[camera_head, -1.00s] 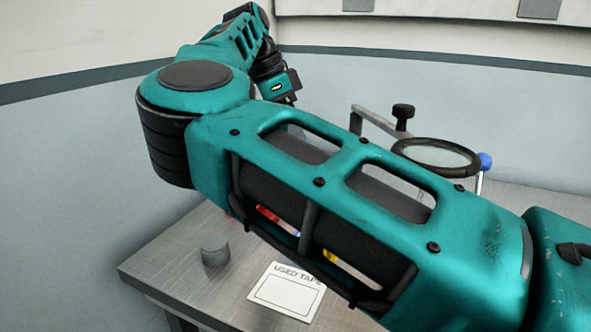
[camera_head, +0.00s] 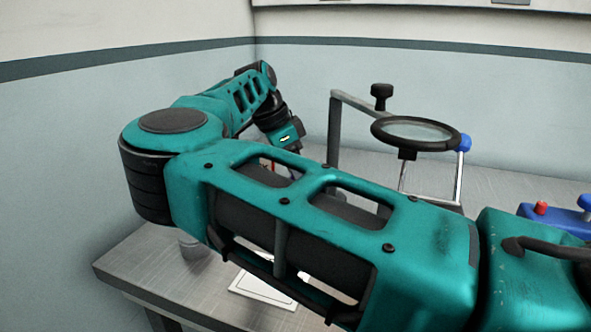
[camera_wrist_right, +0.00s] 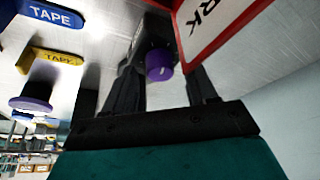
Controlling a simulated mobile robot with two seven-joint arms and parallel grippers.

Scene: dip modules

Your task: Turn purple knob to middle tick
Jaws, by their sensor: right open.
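The purple knob (camera_wrist_right: 160,66) shows in the right wrist view, on a dark block (camera_wrist_right: 152,30). My right gripper (camera_wrist_right: 164,76) is open, with its two dark fingers either side of the knob in the picture. I cannot tell whether either finger touches it. No tick marks can be made out. In the head view, the knob is not visible, and my right arm crosses the picture from the right; its wrist is at the back, with the gripper mostly hidden. My left gripper is in neither view.
The right wrist view shows a red-edged sign (camera_wrist_right: 222,24), blue (camera_wrist_right: 52,13) and yellow (camera_wrist_right: 52,63) TAPE signs, and a purple-topped dark object (camera_wrist_right: 31,104). The head view shows a ring magnifier (camera_head: 415,133), blue box (camera_head: 556,217), grey cylinder (camera_head: 193,248) and white card (camera_head: 262,289).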

